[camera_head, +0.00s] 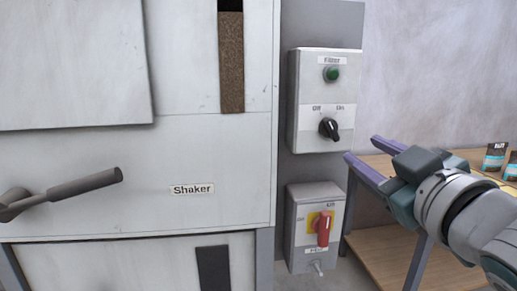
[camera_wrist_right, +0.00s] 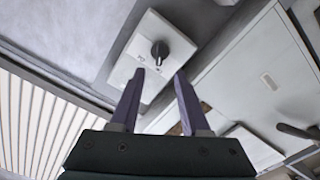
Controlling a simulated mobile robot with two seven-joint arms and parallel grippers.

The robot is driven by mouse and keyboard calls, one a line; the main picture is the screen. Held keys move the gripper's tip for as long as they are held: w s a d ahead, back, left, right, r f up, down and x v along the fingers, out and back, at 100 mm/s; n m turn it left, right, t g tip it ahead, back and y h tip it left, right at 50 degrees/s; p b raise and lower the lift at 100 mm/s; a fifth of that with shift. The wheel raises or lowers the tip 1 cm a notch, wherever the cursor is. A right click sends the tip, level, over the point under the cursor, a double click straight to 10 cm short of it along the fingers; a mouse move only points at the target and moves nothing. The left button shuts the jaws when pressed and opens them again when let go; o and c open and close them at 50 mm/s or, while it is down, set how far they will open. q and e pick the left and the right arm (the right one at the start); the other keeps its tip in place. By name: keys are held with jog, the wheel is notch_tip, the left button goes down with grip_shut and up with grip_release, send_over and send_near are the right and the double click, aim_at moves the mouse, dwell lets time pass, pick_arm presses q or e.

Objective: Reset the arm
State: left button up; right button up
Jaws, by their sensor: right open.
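My right gripper (camera_head: 361,147) comes in from the right in the head view. Its two purple fingers are apart, with nothing between them. The fingertips are just right of the upper control box (camera_head: 307,136), which has a green button (camera_head: 331,73) and a black knob (camera_head: 329,128) marked Off and On. In the right wrist view the open fingers (camera_wrist_right: 159,72) point toward the box and its black knob (camera_wrist_right: 160,50). I cannot tell any contact; the gripper appears apart from the knob. My left gripper is in neither view.
A lower box (camera_head: 302,249) carries a red switch (camera_head: 323,229) on a yellow plate. The grey Shaker cabinet (camera_head: 232,154) with a lever handle (camera_head: 85,184) fills the left. A wooden table (camera_head: 376,255) with small pouches (camera_head: 494,157) stands behind my right arm.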

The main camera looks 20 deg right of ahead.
jog(key=s+a+f+m+g+y, duration=0.1)
jog(key=s+a+f+g, duration=0.35)
jog(key=s, duration=0.25)
jog(key=s+a+f+g+y, duration=0.2)
jog(key=s+a+f+g, duration=0.15)
jog(key=s+f, duration=0.3)
jog(key=s+a+f+m+g+y, duration=0.1)
jog(key=s+a+f+g, duration=0.2)
jog(key=s+f+g, duration=0.35)
jog(key=w+p+v, duration=0.2)
jog(key=p+v, duration=1)
jog(key=v, duration=0.1)
jog(key=w+r+p+v, duration=0.1)
jog(key=w+p+v, duration=0.2)
jog(key=p+v, duration=0.9)
jog(key=w+r+p+v, duration=0.1)
jog(key=w+p+v, duration=0.2)
jog(key=p+v, duration=1)
jog(key=shift+s+a+r+n+p, duration=0.2)
jog(key=shift+r+n+p, duration=0.1)
jog(key=shift+r+p, duration=0.25)
jog(key=shift+f+t, duration=0.15)
jog(key=shift+t, duration=0.1)
